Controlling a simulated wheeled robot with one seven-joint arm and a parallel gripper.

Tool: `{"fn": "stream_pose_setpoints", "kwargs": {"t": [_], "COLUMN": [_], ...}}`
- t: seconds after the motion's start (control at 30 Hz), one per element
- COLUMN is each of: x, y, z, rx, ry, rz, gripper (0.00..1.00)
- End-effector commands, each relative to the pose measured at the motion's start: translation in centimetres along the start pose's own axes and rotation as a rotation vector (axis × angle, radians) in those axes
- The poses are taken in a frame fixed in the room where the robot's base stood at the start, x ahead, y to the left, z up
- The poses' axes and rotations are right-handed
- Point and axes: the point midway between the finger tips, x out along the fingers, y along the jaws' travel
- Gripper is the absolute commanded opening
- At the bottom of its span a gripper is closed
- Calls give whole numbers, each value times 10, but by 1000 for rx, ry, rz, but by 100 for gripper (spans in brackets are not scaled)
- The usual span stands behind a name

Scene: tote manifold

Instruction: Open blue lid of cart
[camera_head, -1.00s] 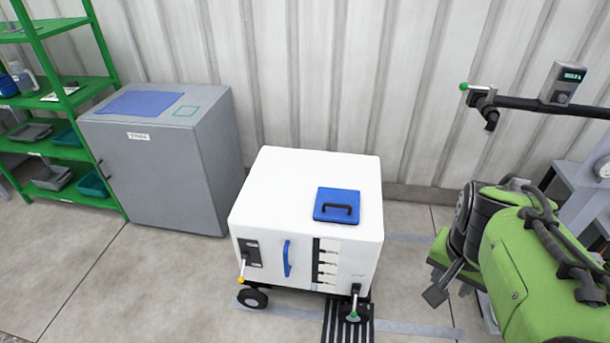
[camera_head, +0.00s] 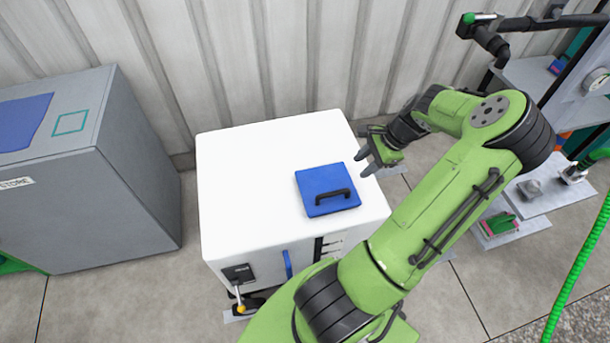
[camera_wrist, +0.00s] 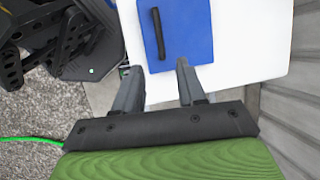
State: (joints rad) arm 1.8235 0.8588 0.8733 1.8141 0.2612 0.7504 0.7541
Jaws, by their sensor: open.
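The white cart (camera_head: 245,190) stands in the middle of the head view. Its blue lid (camera_head: 312,182) lies flat and closed on the top, toward the right side. A black handle (camera_head: 332,196) runs along the lid's front part. My gripper (camera_head: 363,166) is open and empty, just right of the lid at the cart's right edge, apart from the handle. In the wrist view the blue lid (camera_wrist: 190,35) and its handle (camera_wrist: 158,33) lie beyond the open fingertips (camera_wrist: 157,68), with the white cart top (camera_wrist: 255,55) around them.
A grey cabinet (camera_head: 140,165) with a blue panel stands left of the cart. A corrugated wall (camera_head: 270,60) is behind. A pipe with a green-tipped lever (camera_head: 483,20) and a shelf (camera_head: 535,80) are at the right. Floor shows between the cabinet and cart.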

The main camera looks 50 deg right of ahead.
Motion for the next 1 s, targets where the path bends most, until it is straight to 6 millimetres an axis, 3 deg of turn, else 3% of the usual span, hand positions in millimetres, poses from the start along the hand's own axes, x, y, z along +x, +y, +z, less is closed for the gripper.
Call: {"fn": "stream_pose_setpoints", "kwargs": {"t": [0.17, 0.5, 0.7, 1.0], "x": [20, 107, 146, 157], "y": [1, 1, 1, 0], "z": [-2, -1, -1, -1], "rx": [7, 3, 3, 3], "ry": [-6, -7, -4, 0], "rz": [-3, 0, -1, -2], "gripper": [40, 40, 40, 40]}}
